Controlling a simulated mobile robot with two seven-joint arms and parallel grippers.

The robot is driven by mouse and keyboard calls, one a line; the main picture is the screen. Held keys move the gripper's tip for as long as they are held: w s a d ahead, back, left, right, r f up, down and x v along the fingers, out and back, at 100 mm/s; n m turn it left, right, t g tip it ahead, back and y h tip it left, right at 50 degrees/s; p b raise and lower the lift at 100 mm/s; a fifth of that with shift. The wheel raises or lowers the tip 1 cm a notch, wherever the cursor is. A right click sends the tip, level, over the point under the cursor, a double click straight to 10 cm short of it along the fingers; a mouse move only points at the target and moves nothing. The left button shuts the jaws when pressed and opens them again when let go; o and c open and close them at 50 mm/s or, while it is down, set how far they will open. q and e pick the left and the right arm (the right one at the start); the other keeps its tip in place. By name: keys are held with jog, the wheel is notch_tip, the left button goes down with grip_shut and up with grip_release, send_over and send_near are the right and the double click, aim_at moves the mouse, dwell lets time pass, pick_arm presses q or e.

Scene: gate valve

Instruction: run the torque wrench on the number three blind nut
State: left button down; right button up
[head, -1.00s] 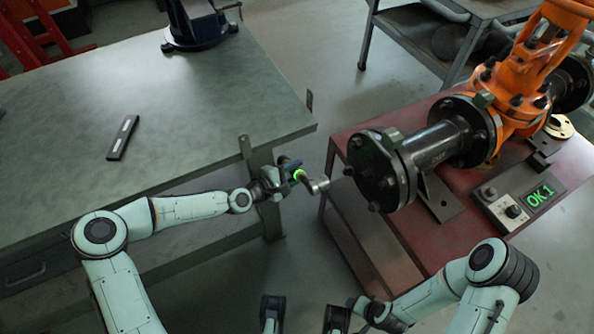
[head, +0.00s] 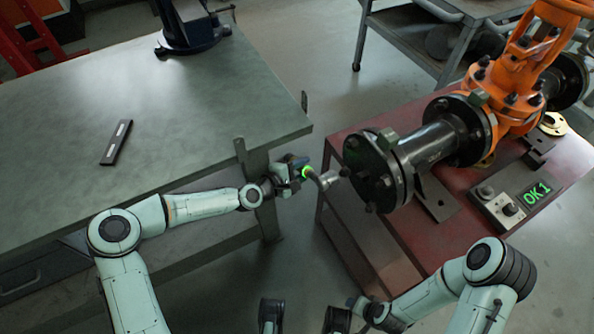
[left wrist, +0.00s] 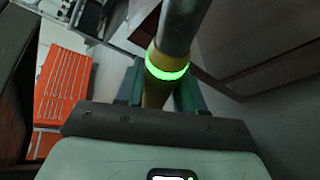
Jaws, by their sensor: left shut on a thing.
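My left gripper (head: 288,176) is shut on the torque wrench (head: 327,180), which has a glowing green ring and a metal head. The wrench also shows in the left wrist view (left wrist: 166,68), running up from between the fingers. Its head is just left of the blind flange (head: 371,172) on the end of the dark pipe; I cannot tell whether it touches a nut. Several nuts sit around the flange rim; I cannot tell which is number three. My right gripper is at the bottom (head: 303,318), with two dark fingers apart and nothing seen between them.
The pipe and orange valve (head: 520,70) stand on a red cart (head: 400,245). A control box with a green "OK1" display (head: 537,193) is on the cart. A green-grey workbench (head: 190,110) is at left, with a dark bar (head: 117,142) and a vise (head: 190,30).

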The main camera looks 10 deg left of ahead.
pick_arm(q)
jog(key=shift+w+d+r, duration=0.1)
jog(key=shift+d+r, duration=0.05)
dwell(0.5)
jog(key=shift+w+d+b, duration=0.3)
jog(key=shift+w+d, duration=0.55)
jog(key=shift+d, duration=0.3)
jog(key=shift+w+d+r, duration=0.1)
jog(key=shift+w+d, duration=0.25)
jog(key=shift+d, duration=0.2)
dwell(2.0)
jog(key=shift+s+a+b, duration=0.15)
jog(key=shift+a+b, duration=0.1)
jog(key=shift+b, duration=0.05)
dwell(1.2)
